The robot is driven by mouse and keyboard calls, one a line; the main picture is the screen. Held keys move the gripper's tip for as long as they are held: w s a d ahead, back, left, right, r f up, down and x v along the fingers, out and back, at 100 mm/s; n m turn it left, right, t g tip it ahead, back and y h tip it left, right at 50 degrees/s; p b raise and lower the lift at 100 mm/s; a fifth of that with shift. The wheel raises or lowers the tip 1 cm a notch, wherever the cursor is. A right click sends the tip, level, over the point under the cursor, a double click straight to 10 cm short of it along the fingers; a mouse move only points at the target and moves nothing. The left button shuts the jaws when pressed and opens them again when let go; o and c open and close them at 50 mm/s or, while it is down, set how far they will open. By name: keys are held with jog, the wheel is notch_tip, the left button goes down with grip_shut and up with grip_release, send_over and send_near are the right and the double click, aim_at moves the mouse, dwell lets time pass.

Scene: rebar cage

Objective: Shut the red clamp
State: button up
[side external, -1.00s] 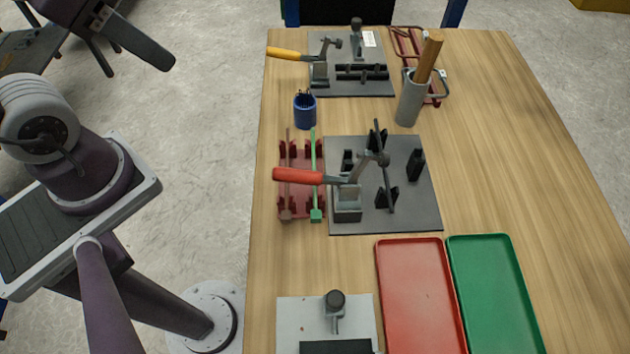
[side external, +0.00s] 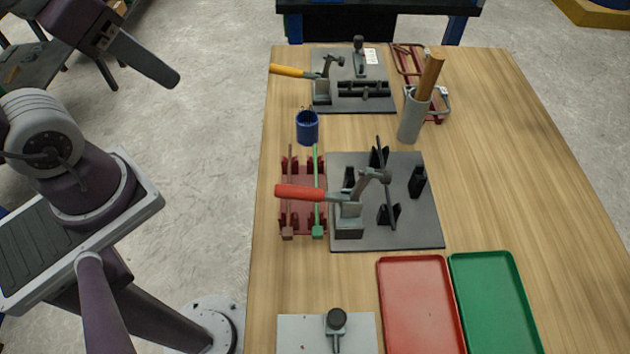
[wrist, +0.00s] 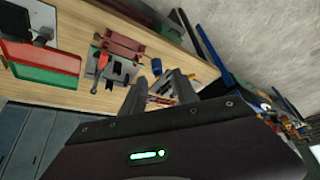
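The red clamp (side external: 302,193) is bolted on a dark grey plate (side external: 425,235) at the middle of the table. Its red handle points left, roughly level, and its grey arm stands up at a slant with a dark tip. A dark rod (side external: 386,187) runs between black supports on the same plate. The clamp also shows in the wrist view (wrist: 102,61), small and distant. My gripper (wrist: 158,92) is open and empty, its two dark fingers apart. In the side view it is at the upper left (side external: 148,60), off the table and well away from the clamp.
A red rack (side external: 304,181) with a brown and a green rod lies close under the handle. A blue cup (side external: 307,127), a grey holder (side external: 410,121) and a yellow-handled clamp (side external: 292,71) stand farther back. Red (side external: 419,301) and green (side external: 495,301) trays lie in front. The right side is clear.

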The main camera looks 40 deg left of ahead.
dwell(0.3)
jog(key=shift+o, duration=0.5)
jog(key=m+g+h, duration=0.2)
jog(key=m+g, duration=0.5)
jog(key=m, duration=0.1)
send_over(294, 187)
jog(key=w+a, duration=0.1)
jog(key=w+a+x, duration=0.1)
jog(key=a+x, duration=0.1)
jog(key=x, duration=1.5)
jog(key=shift+w, duration=0.1)
jog(key=shift+f, duration=0.3)
jog(key=shift+c, duration=0.3)
